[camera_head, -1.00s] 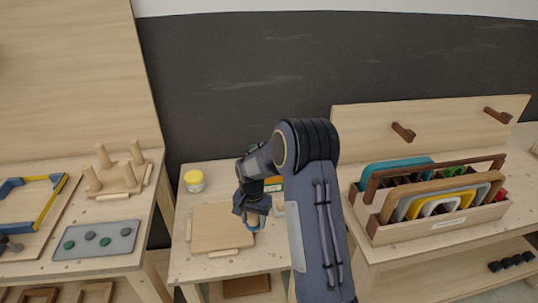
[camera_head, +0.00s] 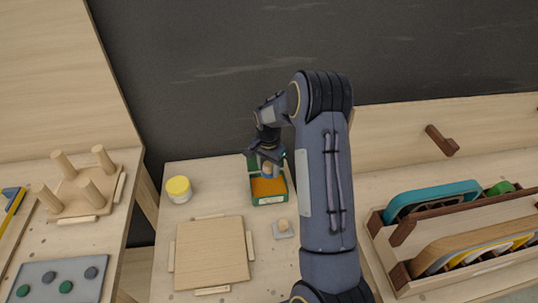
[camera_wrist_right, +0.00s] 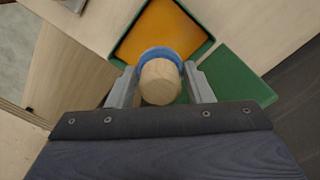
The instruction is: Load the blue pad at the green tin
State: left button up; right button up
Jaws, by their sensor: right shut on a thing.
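The green tin (camera_head: 271,200) stands open on the middle table with an orange surface inside. Its green lid (camera_wrist_right: 238,75) stands out beside it in the right wrist view. My right gripper (camera_head: 268,157) is over the tin, shut on the wooden knob of the blue pad (camera_head: 267,171). In the right wrist view the blue pad (camera_wrist_right: 150,54) shows as a blue rim beyond the knob, in front of the orange surface (camera_wrist_right: 160,30). Whether the pad touches the orange surface I cannot tell. My left gripper is not in view.
A square wooden board (camera_head: 211,252) lies in front of the tin. A knobbed piece on a pale base (camera_head: 283,229) sits to its right. A yellow-lidded jar (camera_head: 179,190) stands left. A wooden rack (camera_head: 400,270) holds several coloured pieces at the right.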

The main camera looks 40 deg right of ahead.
aim_at(269, 186)
jog(key=shift+f, duration=0.2)
jog(key=shift+f+b, duration=1.75)
jog(key=shift+f, duration=1)
jog(key=shift+f+b, duration=0.55)
jog(key=shift+b, duration=0.05)
jog(key=shift+r+p, duration=2.1)
jog(key=shift+r, duration=1.45)
